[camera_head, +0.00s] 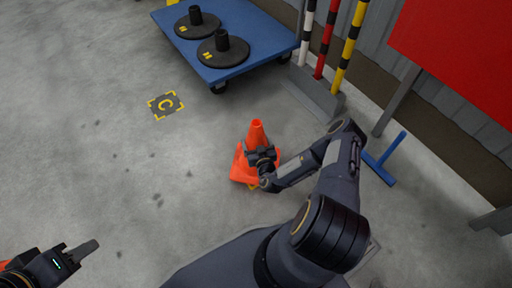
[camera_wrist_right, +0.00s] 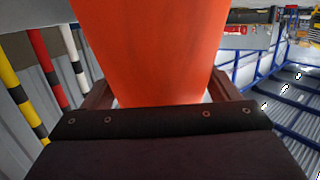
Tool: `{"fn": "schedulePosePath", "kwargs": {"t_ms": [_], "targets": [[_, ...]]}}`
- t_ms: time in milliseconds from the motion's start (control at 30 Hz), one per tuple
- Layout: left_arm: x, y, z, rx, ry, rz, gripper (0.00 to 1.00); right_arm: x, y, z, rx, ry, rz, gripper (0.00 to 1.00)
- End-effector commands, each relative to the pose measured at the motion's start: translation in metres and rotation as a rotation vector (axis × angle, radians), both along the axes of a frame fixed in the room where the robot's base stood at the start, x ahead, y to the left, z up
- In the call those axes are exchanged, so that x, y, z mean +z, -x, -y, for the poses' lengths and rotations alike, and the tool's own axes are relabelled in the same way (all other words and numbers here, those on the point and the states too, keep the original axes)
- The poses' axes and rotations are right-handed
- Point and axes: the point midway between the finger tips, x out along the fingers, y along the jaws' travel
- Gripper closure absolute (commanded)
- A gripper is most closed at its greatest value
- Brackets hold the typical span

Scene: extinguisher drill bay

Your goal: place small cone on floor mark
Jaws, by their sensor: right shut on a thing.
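The small orange cone (camera_head: 256,132) stands about upright right of centre in the head view, with a square orange base (camera_head: 240,172). My right gripper (camera_head: 262,156) is shut on it from the near right side. In the right wrist view the orange cone (camera_wrist_right: 150,50) fills the middle between the two fingers of my right gripper (camera_wrist_right: 160,95). I cannot tell whether its base touches the floor. A yellow-cornered floor mark with a C (camera_head: 165,104) lies bare to the cone's upper left. A bit of yellow shows at the base's near edge. My left gripper (camera_head: 75,254) is low at left, away from the cone; its opening is unclear.
A blue platform (camera_head: 262,62) with two black round bases (camera_head: 222,50) stands at the top. Striped posts (camera_head: 348,48) rise from a grey base (camera_head: 312,92) at upper right. Floor left of the cone is clear.

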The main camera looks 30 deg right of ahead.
Motion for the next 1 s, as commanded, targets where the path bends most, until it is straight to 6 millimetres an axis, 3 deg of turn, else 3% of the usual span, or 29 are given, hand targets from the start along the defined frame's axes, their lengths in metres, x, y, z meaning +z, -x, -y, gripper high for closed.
{"fn": "schedulePosePath", "kwargs": {"t_ms": [233,600,633,767,1000], "targets": [[-0.018,0.0,0.0,0.0,0.0,0.0,0.64,-0.033,-0.004,0.001,0.001,0.002,0.003,0.72],[-0.02,0.0,0.0,0.0,0.0,0.0,0.64,-0.037,-0.004,0.002,0.0,0.001,0.002,0.72],[-0.019,0.0,0.0,0.0,0.0,0.0,0.64,-0.037,-0.003,0.002,0.0,0.0,0.0,0.15],[-0.018,0.0,0.0,0.0,0.0,0.0,0.64,-0.036,-0.003,0.001,0.0,0.0,0.0,0.0],[-0.016,0.0,0.0,0.0,0.0,0.0,0.64,-0.034,-0.004,0.001,0.001,0.001,0.0,0.0]]}}
